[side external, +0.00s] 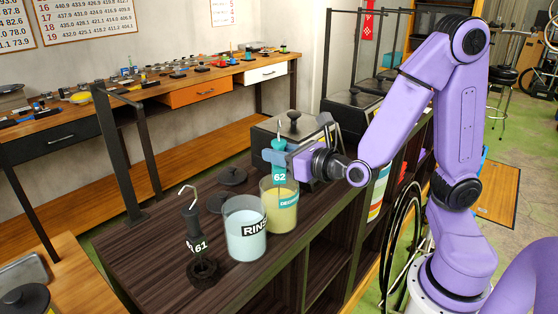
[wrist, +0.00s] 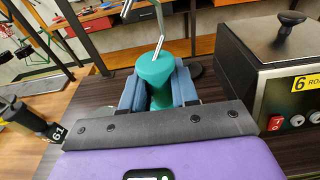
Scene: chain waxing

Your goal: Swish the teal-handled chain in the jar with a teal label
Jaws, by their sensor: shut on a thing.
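The teal handle (side external: 279,146) with a "62" tag stands roughly upright over the jar with a teal label (side external: 279,214), which holds yellowish liquid. My gripper (side external: 276,157) is shut on this handle, just above the jar. In the wrist view the handle (wrist: 155,74) sits between my blue fingers (wrist: 158,92), with a metal hook rising from its top. The lower end of the tag reaches about the jar's rim. The chain itself cannot be made out; it is hidden by the jar and liquid.
A jar labelled "RINSE" (side external: 245,240) with pale liquid stands close beside it. A black handle tagged "61" (side external: 194,224) stands at the front left. Dark lids (side external: 231,175) lie behind the jars. A boxy heater (wrist: 290,75) with a lid stands close by, right in the wrist view.

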